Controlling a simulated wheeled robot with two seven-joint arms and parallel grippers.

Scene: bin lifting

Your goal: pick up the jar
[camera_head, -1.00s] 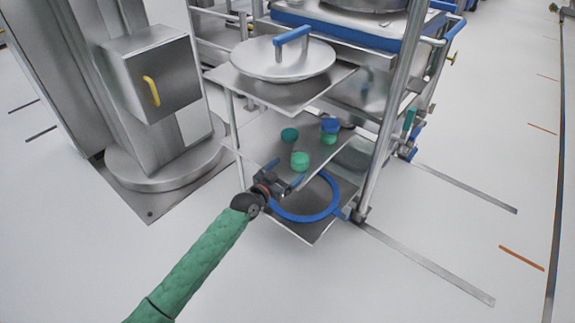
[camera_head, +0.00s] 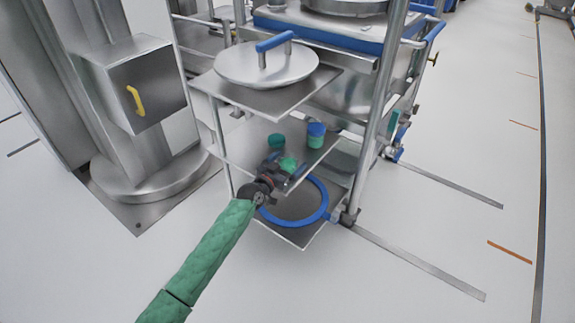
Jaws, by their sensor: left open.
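Three small jars stand on the middle shelf of the metal cart. A green jar (camera_head: 288,163) is nearest the shelf's front edge, a dark teal jar (camera_head: 276,141) is behind it to the left, and a green jar with a blue lid (camera_head: 316,135) is to the right. My left gripper (camera_head: 286,166) is open at the front of the shelf. Its two fingers are around or just before the front green jar and hide its lower part. I cannot tell whether they touch it. My right gripper is not in view.
The shelf above holds a large round metal lid with a blue handle (camera_head: 273,40). A blue ring (camera_head: 322,207) lies on the bottom shelf (camera_head: 298,236). A cart post (camera_head: 372,120) stands right of the jars. A steel machine (camera_head: 140,85) is at left.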

